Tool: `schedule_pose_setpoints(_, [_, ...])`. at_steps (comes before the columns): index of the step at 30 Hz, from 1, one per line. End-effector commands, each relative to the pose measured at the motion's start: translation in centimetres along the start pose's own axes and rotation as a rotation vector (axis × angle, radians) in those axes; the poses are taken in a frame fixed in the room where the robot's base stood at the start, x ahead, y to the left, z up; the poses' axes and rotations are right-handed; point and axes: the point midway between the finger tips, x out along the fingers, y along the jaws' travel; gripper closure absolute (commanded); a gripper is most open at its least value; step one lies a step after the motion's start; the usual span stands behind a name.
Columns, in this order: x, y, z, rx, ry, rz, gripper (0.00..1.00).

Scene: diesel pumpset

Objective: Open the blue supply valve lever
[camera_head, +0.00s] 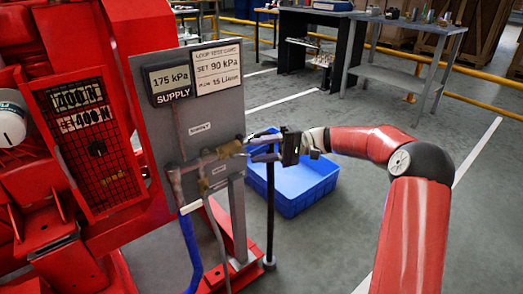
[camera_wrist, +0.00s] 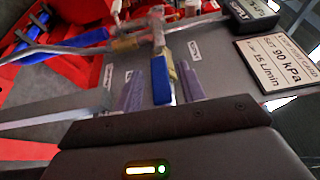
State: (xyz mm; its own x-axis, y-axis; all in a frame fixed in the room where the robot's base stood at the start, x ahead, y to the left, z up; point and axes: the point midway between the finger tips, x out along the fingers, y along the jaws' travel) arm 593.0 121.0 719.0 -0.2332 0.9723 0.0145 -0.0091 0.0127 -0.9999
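The blue supply valve lever (camera_wrist: 160,80) shows in the wrist view, pointing back toward my gripper from a brass fitting on the pipe in front of the grey panel (camera_head: 215,105). My gripper (camera_wrist: 162,72) has its two purple-grey fingers apart, one on each side of the lever, with a visible gap to each. How deep the lever sits between them is hard to tell. In the head view my gripper (camera_head: 253,149) reaches in from the right at the brass valve (camera_head: 229,149), and the lever is not clearly distinguishable there.
A supply display (camera_head: 168,79) reads 175 kPa beside a test card (camera_head: 217,68) marked SET 90 kPa. A blue hose (camera_head: 191,250) hangs below the pipe. A blue crate (camera_head: 306,190) stands on the floor behind my gripper. Red machinery (camera_head: 75,110) fills the left; workbenches stand behind.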

Motion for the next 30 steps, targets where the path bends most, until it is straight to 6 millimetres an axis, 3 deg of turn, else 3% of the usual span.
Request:
schedule_pose_setpoints(15, [-7.2, 0.1, -0.1, 0.0, 0.003, -0.001, 0.6])
schedule_pose_setpoints(30, [-7.8, 0.1, 0.0, 0.001, 0.002, 0.0, 0.6])
